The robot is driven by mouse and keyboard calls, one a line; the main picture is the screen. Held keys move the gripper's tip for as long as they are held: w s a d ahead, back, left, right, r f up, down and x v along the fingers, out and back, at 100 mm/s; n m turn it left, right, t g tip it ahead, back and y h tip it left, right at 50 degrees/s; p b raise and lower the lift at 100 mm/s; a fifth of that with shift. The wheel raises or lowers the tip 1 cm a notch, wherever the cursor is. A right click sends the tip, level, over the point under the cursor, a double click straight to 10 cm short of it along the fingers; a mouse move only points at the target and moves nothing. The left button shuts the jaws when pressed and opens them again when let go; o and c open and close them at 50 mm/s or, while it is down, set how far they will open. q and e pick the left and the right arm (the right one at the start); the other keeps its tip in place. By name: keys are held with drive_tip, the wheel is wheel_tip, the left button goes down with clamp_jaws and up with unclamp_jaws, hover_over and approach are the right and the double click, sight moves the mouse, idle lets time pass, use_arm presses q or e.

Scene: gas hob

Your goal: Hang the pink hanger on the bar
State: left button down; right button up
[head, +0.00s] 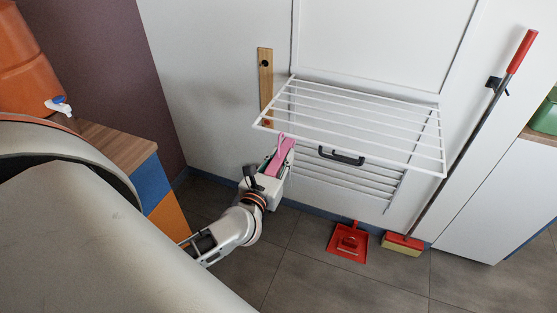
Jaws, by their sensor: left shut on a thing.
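My left gripper (266,178) is shut on a pink hanger (281,154) and holds it at the front left of a white wall-mounted rack (349,109). The hanger is a narrow pink shape from this angle, and its lower end is hidden by the gripper. Its upper end shows just by the front bar (325,145) of the rack, close to the left corner. I cannot tell whether the hanger touches the bar. My right gripper is not in view.
A wooden strip (265,85) is on the wall at the rack's left. A red dustpan (349,241) and a long-handled broom (403,244) stand on the right. A wooden-topped cabinet (115,142) with an orange container (25,70) is on the left.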

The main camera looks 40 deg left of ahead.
sight(287, 145)
use_arm(q)
drive_tip(key=shift+x, duration=2.45)
drive_tip(key=shift+w+f+b, duration=0.1)
drive_tip(key=shift+f+b, duration=1.25)
drive_tip(key=shift+f, duration=0.05)
drive_tip(key=c, duration=1.7)
unclamp_jaws()
drive_tip(key=v, duration=1.2)
